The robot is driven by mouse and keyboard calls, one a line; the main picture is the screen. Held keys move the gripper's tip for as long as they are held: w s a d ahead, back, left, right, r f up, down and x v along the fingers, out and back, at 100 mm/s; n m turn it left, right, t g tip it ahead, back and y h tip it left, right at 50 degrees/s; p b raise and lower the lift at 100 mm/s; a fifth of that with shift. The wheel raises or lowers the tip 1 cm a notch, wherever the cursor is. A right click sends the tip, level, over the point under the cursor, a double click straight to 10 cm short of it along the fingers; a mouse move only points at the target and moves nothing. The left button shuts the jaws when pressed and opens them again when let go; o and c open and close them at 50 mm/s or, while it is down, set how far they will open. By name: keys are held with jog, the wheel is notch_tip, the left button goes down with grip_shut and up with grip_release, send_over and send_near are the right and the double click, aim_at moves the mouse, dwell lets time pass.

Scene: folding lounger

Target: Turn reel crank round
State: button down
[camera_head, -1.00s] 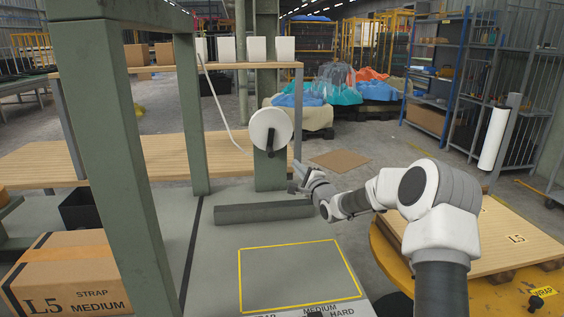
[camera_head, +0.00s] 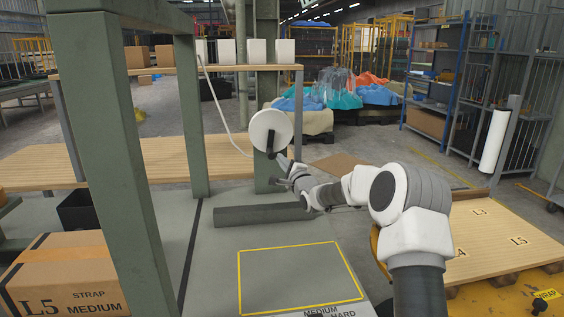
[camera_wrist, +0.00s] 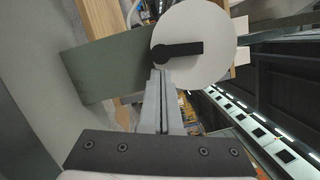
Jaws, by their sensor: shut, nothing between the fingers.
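The white round reel (camera_head: 271,130) stands upright on a green post above the grey bench. It also shows in the wrist view (camera_wrist: 215,65). Its black crank (camera_wrist: 183,48) lies across the reel face, with a round knob at one end. My gripper (camera_head: 283,157) is at the lower edge of the reel, by the lower end of the crank. In the wrist view my gripper (camera_wrist: 162,72) has its fingers together, with the tips at or just below the crank's knob. I cannot tell whether they touch it. Nothing shows between the fingers.
A dark grey bar (camera_head: 260,214) lies on the bench below the reel. A yellow-outlined area (camera_head: 300,275) in front is empty. A cardboard box (camera_head: 68,280) and a green frame post (camera_head: 110,160) stand left. A wooden board (camera_head: 490,240) lies at right.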

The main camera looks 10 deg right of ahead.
jog(key=shift+a+f+m+b, duration=0.2)
jog(key=shift+a+m+b, duration=0.25)
jog(key=shift+m, duration=0.45)
jog(key=shift+a, duration=0.1)
